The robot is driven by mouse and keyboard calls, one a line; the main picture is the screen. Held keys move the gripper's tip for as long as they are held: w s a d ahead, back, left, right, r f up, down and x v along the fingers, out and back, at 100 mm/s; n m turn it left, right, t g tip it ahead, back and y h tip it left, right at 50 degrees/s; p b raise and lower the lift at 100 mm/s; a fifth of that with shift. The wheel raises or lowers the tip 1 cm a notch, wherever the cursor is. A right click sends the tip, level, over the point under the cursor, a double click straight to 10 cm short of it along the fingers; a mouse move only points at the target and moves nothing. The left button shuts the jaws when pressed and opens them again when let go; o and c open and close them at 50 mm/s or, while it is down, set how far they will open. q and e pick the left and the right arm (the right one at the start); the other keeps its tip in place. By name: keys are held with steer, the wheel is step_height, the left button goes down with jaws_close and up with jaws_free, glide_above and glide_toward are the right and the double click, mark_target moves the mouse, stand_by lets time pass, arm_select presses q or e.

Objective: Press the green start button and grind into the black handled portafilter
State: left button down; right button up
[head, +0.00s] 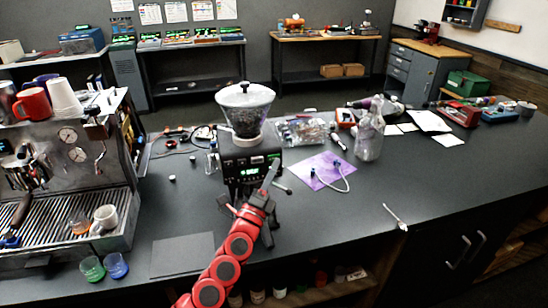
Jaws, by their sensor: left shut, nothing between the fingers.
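The grinder (240,158) stands on the dark counter, with a clear hopper (245,112) of dark beans and a white lid on top. Its black front has a lit green display (249,171). My left gripper (272,172) is shut and empty, with its tip right in front of the grinder's front face, at the right of the display. I cannot tell whether it touches. The green start button cannot be made out. The lower grinder front is partly hidden by my gripper, and no portafilter is clear there. A dark handle (20,212) shows at the espresso machine. My right gripper is not in view.
The espresso machine (85,150) stands at the left with cups on top and on its drip tray. A grey mat (182,256) lies in front. A purple sheet (322,170) and a clear bottle (369,138) are right of the grinder. The counter's right front is mostly clear.

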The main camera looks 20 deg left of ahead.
arm_select(q)
steer(key=s+d+p, duration=0.1)
steer(key=s, duration=0.1)
steer(key=s+d+p, duration=0.1)
steer(key=s, duration=0.1)
steer(key=shift+d, duration=0.4)
stand_by(0.6)
